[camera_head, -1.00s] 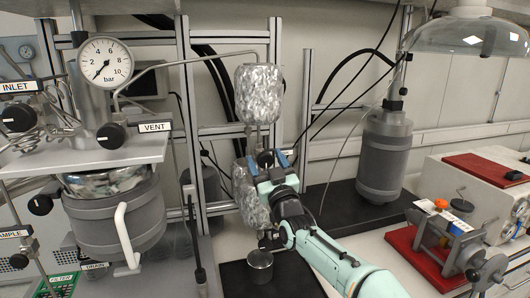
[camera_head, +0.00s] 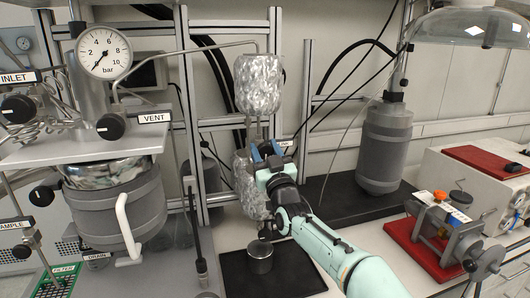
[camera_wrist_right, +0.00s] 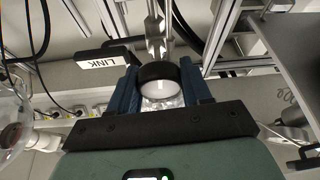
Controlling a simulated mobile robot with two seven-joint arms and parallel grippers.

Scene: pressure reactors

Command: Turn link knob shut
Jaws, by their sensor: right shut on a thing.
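The link knob (camera_wrist_right: 157,71) shows in the right wrist view as a black round rim with a pale face, under a metal stem. My right gripper (camera_wrist_right: 159,88) has its two blue fingers on either side of it and is shut on it. A black tag reading LINK (camera_wrist_right: 102,61) sits just left of the knob. In the head view my right gripper (camera_head: 268,151) is at the pipe between the two foil-wrapped cylinders, the upper one (camera_head: 258,84) and the lower one (camera_head: 245,188). The fingers and wrist hide the knob there. My left gripper is not in view.
Left stands a reactor (camera_head: 118,210) with a gauge (camera_head: 104,52) and a VENT knob (camera_head: 110,127). A metal frame (camera_head: 305,95) rises behind my gripper. A small metal pot (camera_head: 260,257) stands on a black plate below my arm. A grey cylinder (camera_head: 384,150) is at right.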

